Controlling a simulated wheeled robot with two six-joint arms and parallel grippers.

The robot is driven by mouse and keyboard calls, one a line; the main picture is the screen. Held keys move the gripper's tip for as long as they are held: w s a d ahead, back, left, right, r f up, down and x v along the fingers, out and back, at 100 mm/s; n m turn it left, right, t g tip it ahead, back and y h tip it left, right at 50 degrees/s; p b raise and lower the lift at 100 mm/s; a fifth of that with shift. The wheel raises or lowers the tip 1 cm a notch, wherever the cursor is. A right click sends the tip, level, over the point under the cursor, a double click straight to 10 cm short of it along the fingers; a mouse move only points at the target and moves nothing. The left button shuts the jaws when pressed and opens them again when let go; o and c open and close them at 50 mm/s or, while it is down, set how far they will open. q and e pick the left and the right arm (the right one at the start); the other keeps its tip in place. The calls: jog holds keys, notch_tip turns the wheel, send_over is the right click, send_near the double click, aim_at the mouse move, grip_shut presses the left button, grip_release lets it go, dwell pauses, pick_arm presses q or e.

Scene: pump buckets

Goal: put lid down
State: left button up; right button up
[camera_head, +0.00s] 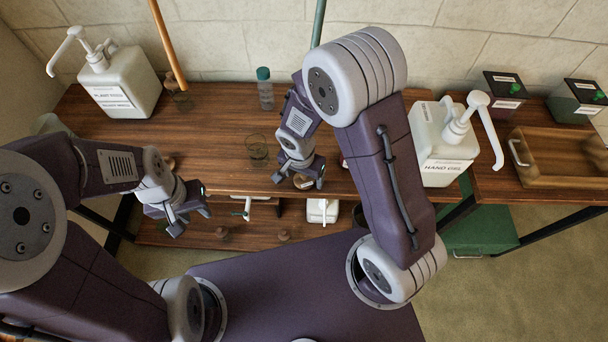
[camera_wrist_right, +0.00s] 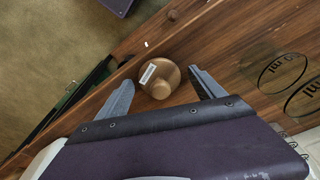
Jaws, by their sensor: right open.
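A round light-brown wooden lid (camera_wrist_right: 160,78) with a knob and a small white label rests on the wooden table near its front edge in the right wrist view. My right gripper (camera_wrist_right: 160,90) is open, with one finger on each side of the lid and a visible gap to the fingers. In the head view my right gripper (camera_head: 299,181) is low over the table's front edge, and the lid is mostly hidden there. My left gripper (camera_head: 190,219) is open and empty in front of the table, to the left.
A clear glass jar (camera_head: 257,150) stands left of my right gripper. White pump bottles stand at the left (camera_head: 121,83) and right (camera_head: 443,145). A small bottle (camera_head: 265,88) stands further back. A wooden tray (camera_head: 560,157) is at the far right. Table room between jar and left bottle is clear.

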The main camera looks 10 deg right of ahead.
aim_at(301, 184)
notch_tip(301, 184, up, 12)
jog(key=s+a+p, duration=0.1)
jog(key=p, duration=0.1)
jog(key=s+d+n+y, duration=0.1)
jog(key=s+d+n, duration=0.6)
jog(key=d, duration=0.1)
jog(key=shift+d+f+n, duration=0.15)
jog(key=shift+f+n, duration=0.15)
jog(key=shift+f, duration=0.15)
jog(key=shift+r, duration=0.1)
jog(key=shift+s+d, duration=0.1)
